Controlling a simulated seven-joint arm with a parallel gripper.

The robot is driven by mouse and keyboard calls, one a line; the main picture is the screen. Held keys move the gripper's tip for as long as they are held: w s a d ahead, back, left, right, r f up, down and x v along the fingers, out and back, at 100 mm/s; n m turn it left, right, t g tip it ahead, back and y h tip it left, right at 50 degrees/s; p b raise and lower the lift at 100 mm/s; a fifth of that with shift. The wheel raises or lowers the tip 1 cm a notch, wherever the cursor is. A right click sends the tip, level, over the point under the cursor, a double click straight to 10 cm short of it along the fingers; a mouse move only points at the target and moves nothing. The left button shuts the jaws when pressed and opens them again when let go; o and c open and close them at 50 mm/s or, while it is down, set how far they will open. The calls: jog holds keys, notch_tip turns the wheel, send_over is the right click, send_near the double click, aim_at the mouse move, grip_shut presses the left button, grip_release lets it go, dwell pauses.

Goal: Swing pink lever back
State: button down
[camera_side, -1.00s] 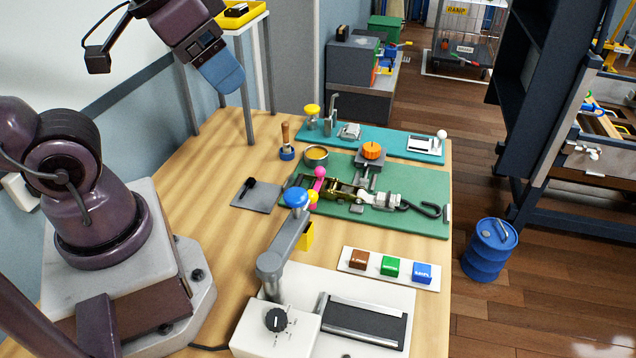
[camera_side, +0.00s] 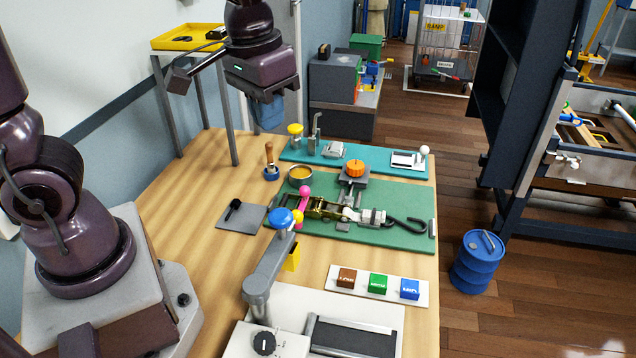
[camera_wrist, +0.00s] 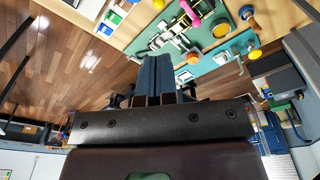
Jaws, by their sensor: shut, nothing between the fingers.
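The pink lever's round knob (camera_side: 304,192) stands at the left end of a metal ratchet (camera_side: 322,207) on a green board (camera_side: 412,212). The pink knob also shows near the top of the wrist view (camera_wrist: 193,23). My gripper (camera_side: 268,114) hangs above the table's far left part, behind and to the left of the lever, well clear of it. Its two blue fingers are together, side by side in the wrist view (camera_wrist: 156,68), with nothing between them. The lever's lower part is hard to make out in the side view.
A bowl (camera_side: 300,175), a wood-handled tool (camera_side: 269,160) and an orange knob (camera_side: 355,169) stand behind.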

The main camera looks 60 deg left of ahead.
jog(key=w+a+f+n+g+y, duration=0.1)
jog(key=w+f+n, duration=0.5)
jog(key=n, duration=0.5)
jog(key=w+f+n+g+y, duration=0.1)
jog(key=w+f+n+g, duration=0.1)
jog(key=w+f+n, duration=0.4)
jog(key=shift+w+a+f+n+y, duration=0.25)
jog(key=shift+w+a+n+y, duration=0.15)
jog(key=shift+w+n, duration=2.2)
jog(key=shift+s+n, duration=0.3)
send_near(302, 206)
jog(key=w+f, duration=0.1)
jog(key=w+d+f, duration=0.1)
jog(key=w+f, duration=0.1)
jog(key=w, duration=0.1)
jog(key=shift+d+f, duration=0.25)
jog(key=shift+d, duration=0.1)
jog(key=shift+s+a+f, duration=0.1)
jog(key=shift+s+a, duration=0.2)
jog(key=shift+a, duration=0.2)
jog(key=shift+s+a+f, duration=0.15)
jog(key=shift+s+a, duration=0.15)
jog(key=shift+a, duration=0.2)
jog(key=shift+s+a+f, duration=0.15)
jog(key=shift+s+a, duration=0.25)
jog(key=shift+a, duration=0.25)
